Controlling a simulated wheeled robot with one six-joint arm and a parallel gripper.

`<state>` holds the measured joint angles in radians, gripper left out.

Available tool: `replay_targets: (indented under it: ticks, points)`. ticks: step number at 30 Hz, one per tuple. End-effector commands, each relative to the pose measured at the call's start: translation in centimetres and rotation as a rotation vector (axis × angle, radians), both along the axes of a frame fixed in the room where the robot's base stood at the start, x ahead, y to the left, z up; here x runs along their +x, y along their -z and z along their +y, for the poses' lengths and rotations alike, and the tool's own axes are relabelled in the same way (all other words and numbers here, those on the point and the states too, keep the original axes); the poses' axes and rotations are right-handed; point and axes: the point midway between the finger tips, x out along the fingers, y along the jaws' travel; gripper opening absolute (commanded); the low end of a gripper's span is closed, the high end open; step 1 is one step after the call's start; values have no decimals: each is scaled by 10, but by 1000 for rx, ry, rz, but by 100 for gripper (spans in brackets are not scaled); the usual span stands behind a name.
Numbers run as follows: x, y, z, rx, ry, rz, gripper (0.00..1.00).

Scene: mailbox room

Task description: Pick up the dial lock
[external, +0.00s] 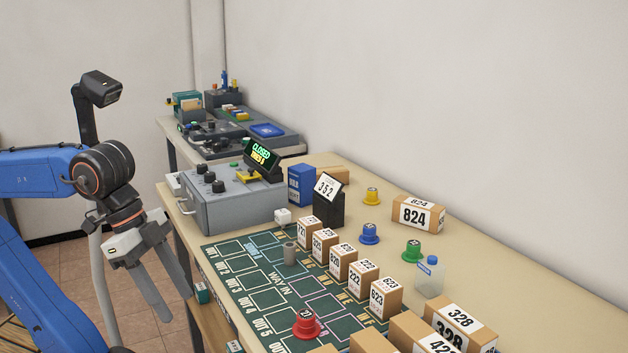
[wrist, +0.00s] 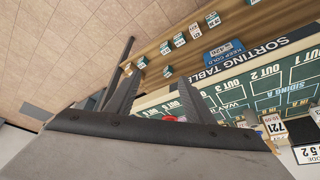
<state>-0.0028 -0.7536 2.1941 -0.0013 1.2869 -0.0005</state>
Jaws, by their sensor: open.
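I cannot pick out a dial lock for certain in either view. A small grey cylinder (external: 289,252) stands on the green sorting mat (external: 222,250) in the external view; it is too small to tell whether it has a dial. My gripper (external: 176,306) is open and empty, pointing down off the table's left side. In the wrist view my gripper's two fingers (wrist: 161,78) are apart with nothing between them. A red item (wrist: 172,118) is mostly hidden behind my gripper's body there.
Numbered cartons (external: 384,297) line the mat, with a red knob-like piece (external: 306,324) at the front. A grey control box (external: 232,203) stands behind the mat. A shelf (wrist: 170,55) beside the table holds several small boxes and a blue KEEP COLD item (wrist: 224,50). The table's back right is partly clear.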

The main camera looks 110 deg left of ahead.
Motion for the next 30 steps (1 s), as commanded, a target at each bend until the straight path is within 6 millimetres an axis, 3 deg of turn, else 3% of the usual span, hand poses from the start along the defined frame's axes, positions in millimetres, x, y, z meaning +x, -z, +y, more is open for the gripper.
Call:
replay_targets:
  ticks: [1,6,14,23,30]
  points:
    - [2,-29,0,0,0,-6,48]
    - [2,-107,0,0,0,-3,48]
    - [2,-190,0,0,0,-2,48]
    - [55,-216,26,79,109,59,48]
    - [115,-237,67,151,244,129,48]
